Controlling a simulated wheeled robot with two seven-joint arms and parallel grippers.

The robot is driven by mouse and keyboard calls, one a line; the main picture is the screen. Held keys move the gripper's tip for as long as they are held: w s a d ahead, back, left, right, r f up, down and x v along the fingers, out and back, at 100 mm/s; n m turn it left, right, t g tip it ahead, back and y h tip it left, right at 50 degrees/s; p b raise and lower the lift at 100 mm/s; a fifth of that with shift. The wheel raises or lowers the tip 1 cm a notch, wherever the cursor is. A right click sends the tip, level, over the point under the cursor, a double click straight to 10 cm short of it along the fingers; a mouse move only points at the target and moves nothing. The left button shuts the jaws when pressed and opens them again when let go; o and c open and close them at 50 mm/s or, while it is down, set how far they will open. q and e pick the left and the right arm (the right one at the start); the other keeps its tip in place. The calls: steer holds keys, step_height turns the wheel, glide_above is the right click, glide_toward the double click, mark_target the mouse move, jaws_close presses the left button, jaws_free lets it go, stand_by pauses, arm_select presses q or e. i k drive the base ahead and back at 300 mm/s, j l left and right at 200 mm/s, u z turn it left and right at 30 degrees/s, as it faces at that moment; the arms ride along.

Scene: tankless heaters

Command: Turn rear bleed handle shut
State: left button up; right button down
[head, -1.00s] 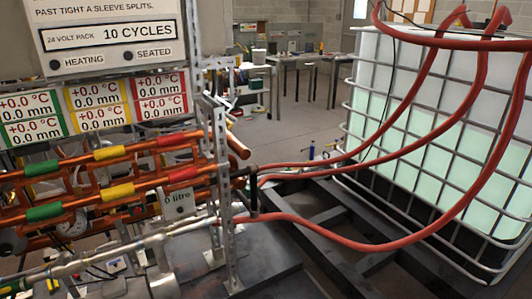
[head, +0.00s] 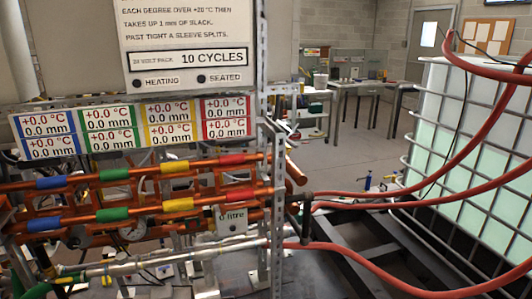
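No handle can be surely made out as the rear bleed handle. A small blue-handled fitting (head: 368,182) shows low beyond the red hoses, near the white tank, with another small blue and red piece beside it. They are too small to tell whether open or shut. Copper pipes (head: 150,190) with blue, green, yellow and red sleeves run across the left. A silvery pipe (head: 150,264) runs below them. A dark upright piece (head: 306,215) stands where the red hoses meet the pipe ends. Neither of my grippers is in view.
Red hoses (head: 400,203) sweep across the right to a caged white tank (head: 470,140). A dark steel frame (head: 365,255) lies on the floor below. A perforated metal upright (head: 270,200) and display panels (head: 130,128) stand close by. Workbenches (head: 360,85) stand behind, with open floor before them.

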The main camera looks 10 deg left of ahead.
mark_target(171, 227)
steer(key=u, duration=1.55)
